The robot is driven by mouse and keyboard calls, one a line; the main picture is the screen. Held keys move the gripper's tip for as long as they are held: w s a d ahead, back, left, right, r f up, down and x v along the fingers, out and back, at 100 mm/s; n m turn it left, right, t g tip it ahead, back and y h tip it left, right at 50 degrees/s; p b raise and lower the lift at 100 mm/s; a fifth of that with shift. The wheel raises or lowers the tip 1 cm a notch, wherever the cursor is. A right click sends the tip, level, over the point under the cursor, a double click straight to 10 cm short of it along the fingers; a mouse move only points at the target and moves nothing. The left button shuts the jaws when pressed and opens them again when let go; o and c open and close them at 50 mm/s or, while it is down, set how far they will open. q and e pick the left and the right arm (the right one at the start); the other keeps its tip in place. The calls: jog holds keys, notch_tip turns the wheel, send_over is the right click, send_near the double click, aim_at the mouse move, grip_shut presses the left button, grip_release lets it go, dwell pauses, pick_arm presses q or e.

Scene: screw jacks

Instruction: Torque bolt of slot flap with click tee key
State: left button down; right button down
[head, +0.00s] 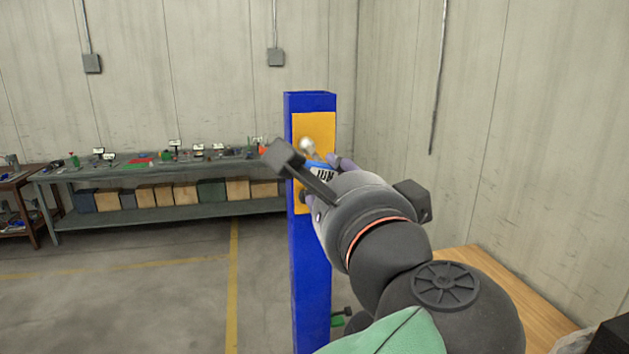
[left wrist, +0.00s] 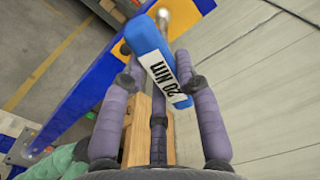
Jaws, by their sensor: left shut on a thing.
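The click tee key has a blue handle (left wrist: 148,42) with a white label that reads 20 NM, and a silver shaft (left wrist: 162,18). My left gripper (left wrist: 160,68) is shut on the handle, with a purple finger on either side. In the head view my left gripper (head: 325,171) is in front of the orange flap panel (head: 314,127) on a blue post (head: 311,270). The shaft's silver end (head: 306,145) shows against the panel. I cannot tell whether it touches. The bolt cannot be made out. My right gripper is not in view.
A grey bench (head: 150,212) with small items on top and boxes on its shelf stands along the back wall. A wooden table (head: 505,294) is at the lower right. Open floor (head: 150,300) lies left of the post.

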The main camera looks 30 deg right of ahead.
pick_arm(q)
jog(key=shift+w+d, duration=0.1)
jog(key=shift+w, duration=0.35)
dwell(0.3)
jog(key=shift+r+m+p, duration=0.2)
jog(key=shift+m+p, duration=1.9)
jog(key=shift+m, duration=0.1)
jog(key=shift+a+m+p, duration=0.2)
jog(key=shift+m+p, duration=2.6)
jog(key=shift+p, duration=0.05)
jog(key=shift+f+b, duration=0.1)
jog(key=shift+b, duration=0.2)
jog(key=n+b, duration=0.8)
jog(key=b, duration=0.2)
jog(key=shift+d+f+n, duration=0.2)
jog(key=shift+f+n, duration=0.1)
jog(key=shift+n, duration=0.1)
jog(key=shift+r+n+b, duration=0.1)
jog(key=shift+n+b, duration=0.35)
jog(key=shift+n, duration=0.15)
jog(key=shift+r, duration=0.15)
